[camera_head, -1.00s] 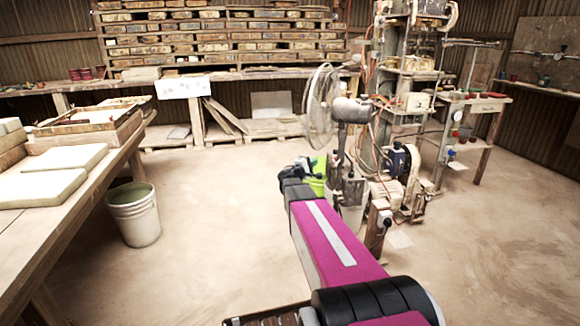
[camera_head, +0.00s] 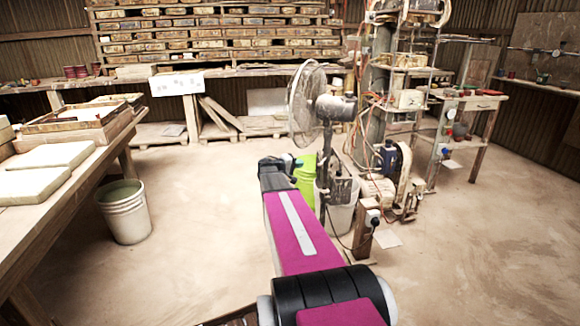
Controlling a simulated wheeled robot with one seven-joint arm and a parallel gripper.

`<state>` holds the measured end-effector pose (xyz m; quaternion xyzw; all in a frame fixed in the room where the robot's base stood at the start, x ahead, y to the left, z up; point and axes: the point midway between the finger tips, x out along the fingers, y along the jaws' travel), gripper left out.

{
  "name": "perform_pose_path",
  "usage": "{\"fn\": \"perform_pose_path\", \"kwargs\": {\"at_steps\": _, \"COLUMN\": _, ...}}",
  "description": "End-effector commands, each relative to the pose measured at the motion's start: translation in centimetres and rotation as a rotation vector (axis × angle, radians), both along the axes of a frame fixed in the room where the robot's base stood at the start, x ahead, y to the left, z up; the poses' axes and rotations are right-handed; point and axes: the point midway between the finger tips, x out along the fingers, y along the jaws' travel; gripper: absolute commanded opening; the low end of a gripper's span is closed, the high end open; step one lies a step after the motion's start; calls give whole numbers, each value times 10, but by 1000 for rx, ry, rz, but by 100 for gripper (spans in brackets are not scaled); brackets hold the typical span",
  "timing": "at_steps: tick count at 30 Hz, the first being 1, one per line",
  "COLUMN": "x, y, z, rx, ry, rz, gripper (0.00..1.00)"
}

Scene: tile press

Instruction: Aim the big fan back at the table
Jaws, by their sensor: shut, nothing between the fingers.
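The big fan (camera_head: 307,103) stands on a dark post right of centre. Its round wire cage is on the left and its grey motor (camera_head: 335,108) on the right, so the cage side points roughly left. My magenta arm reaches up from the bottom, and its dark far end is just left of the fan post in the picture. I cannot make out the gripper fingers there, nor whether anything touches the fan. A long work table (camera_head: 60,215) runs along the left side, with pale slabs and a wooden frame on it.
A white bucket (camera_head: 124,213) stands on the floor beside the left table. A lime-green container (camera_head: 305,182) and a pale bin (camera_head: 342,212) stand by the fan post. A cluttered machine (camera_head: 395,170) with cables is right of it.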

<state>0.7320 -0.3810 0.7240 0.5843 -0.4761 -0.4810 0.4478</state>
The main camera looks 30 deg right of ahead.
Motion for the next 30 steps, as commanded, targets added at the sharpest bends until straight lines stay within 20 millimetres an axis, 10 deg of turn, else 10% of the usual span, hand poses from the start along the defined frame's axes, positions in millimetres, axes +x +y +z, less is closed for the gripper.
{"fn": "perform_pose_path", "kwargs": {"at_steps": 10, "x": -20, "y": -41, "z": -8, "rx": 0, "ry": 0, "rz": 0, "gripper": 0}}
{"fn": "perform_pose_path", "kwargs": {"at_steps": 30, "x": -28, "y": -48, "z": -10, "rx": 0, "ry": 0, "rz": 20, "gripper": 0}}
